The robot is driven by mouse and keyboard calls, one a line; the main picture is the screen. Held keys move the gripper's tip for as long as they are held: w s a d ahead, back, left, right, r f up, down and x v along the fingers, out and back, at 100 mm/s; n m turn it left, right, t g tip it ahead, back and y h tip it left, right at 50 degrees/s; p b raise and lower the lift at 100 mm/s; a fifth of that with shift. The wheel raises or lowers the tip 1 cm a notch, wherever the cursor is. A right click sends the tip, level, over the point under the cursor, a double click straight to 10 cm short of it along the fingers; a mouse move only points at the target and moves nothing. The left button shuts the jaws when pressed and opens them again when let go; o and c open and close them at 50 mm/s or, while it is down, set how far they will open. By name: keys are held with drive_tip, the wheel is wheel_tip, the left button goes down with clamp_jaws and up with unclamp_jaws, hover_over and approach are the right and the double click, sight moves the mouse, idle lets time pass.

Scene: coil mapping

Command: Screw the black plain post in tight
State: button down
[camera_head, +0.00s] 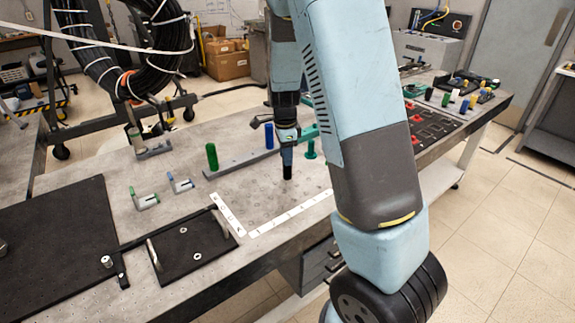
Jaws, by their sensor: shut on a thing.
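The black plain post (287,173) is a short dark cylinder, upright below my gripper (287,157). My gripper points straight down and is shut on the post's upper part. The post's lower end is over the grey speckled plate (262,193), behind the white ruler strips (290,213). I cannot tell whether it sits in a hole or touches the surface. My arm hides part of the table to the right.
A green post (211,156) and a blue post (269,136) stand on a grey rail behind my gripper. A green knobbed piece (311,149) is close on the right. A black plate with handles (190,247) lies at the front left. Red-marked trays (417,138) are at the right.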

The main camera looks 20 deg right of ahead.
drive_tip(key=shift+a+m, duration=0.1)
drive_tip(key=shift+m, duration=0.5)
drive_tip(key=c, duration=1.2)
unclamp_jaws()
drive_tip(key=shift+m, duration=0.4)
drive_tip(key=o, duration=0.5)
wheel_tip(320, 180, up, 14)
drive_tip(key=f, duration=0.1)
drive_tip(key=s+r+n+t, duration=0.1)
drive_tip(key=s+r+n, duration=0.3)
drive_tip(key=s+n, duration=0.3)
drive_tip(key=s+r+n+t, duration=0.2)
drive_tip(key=s+r+n, duration=0.2)
drive_tip(key=s+n, duration=0.3)
drive_tip(key=s+r+n+t, duration=0.2)
drive_tip(key=s+r+n, duration=0.2)
drive_tip(key=s, duration=1)
drive_tip(key=shift+s+a+r+n, duration=0.1)
drive_tip(key=shift+a+r+n, duration=0.1)
drive_tip(key=shift+n, duration=0.55)
drive_tip(key=shift+a+r+n, duration=0.1)
drive_tip(key=shift+r+n, duration=0.05)
drive_tip(key=shift+n, duration=0.6)
